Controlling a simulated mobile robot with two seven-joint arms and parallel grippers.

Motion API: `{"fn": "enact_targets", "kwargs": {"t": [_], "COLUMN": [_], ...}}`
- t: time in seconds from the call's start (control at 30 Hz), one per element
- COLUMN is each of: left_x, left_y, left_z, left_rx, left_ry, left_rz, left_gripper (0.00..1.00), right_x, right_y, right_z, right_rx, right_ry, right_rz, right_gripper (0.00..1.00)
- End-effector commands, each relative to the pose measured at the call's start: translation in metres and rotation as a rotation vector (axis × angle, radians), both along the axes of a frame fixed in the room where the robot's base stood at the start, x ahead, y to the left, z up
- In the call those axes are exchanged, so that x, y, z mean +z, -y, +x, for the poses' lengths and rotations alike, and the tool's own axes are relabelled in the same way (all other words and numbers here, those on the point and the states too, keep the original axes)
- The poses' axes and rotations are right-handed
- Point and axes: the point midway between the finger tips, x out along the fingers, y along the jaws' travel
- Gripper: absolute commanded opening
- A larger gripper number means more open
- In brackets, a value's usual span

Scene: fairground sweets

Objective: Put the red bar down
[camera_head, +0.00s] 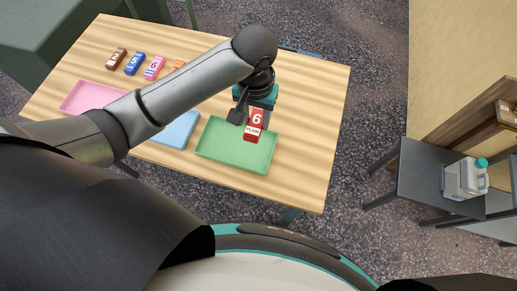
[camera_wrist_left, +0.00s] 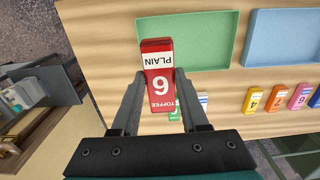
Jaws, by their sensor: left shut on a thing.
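In the left wrist view the red bar (camera_wrist_left: 158,75) also reads "TOFFEE" and sits between the two fingers (camera_wrist_left: 160,88). The left gripper is shut on it. In the head view the bar overlaps the far part of the green tray (camera_head: 222,152); in the wrist view the green tray (camera_wrist_left: 205,40) lies beyond the bar and looks empty. I cannot tell the exact gap between bar and tray. My right gripper is not in view.
A pink tray (camera_head: 85,97) and a blue tray (camera_head: 178,130) stand left of the green one. Brown (camera_head: 116,59), blue (camera_head: 135,64), pink (camera_head: 154,68) and orange (camera_head: 178,66) bars line the table's (camera_head: 310,130) back. The arm hides others. A jug (camera_head: 465,178) stands off right.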

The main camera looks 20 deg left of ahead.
Motion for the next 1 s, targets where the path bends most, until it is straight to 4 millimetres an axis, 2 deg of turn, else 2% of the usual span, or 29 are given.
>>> {"fn": "enact_targets", "kwargs": {"t": [0.03,0.2,0.4,0.6,0.83,1.0], "left_x": [-0.018,-0.064,-0.105,-0.121,-0.155,-0.159], "left_y": [-0.001,-0.001,-0.001,0.0,0.0,0.0], "left_z": [-0.001,-0.001,0.0,0.0,0.0,0.0], "left_rx": [0.002,0.001,0.0,-0.001,-0.001,-0.002], "left_ry": [-0.005,-0.004,-0.001,0.0,-0.001,0.002], "left_rz": [0.004,0.003,0.003,0.0,0.001,0.0], "left_gripper": [0.0,0.0,0.0,0.0,0.0,0.0], "right_x": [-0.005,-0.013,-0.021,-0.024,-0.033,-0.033], "right_y": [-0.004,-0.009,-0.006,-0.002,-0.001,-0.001], "right_z": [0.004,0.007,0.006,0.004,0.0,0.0], "right_rx": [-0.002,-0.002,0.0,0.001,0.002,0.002], "right_ry": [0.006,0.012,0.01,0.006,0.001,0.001], "right_rz": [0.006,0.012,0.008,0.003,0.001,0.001], "right_gripper": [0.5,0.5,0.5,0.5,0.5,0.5]}}
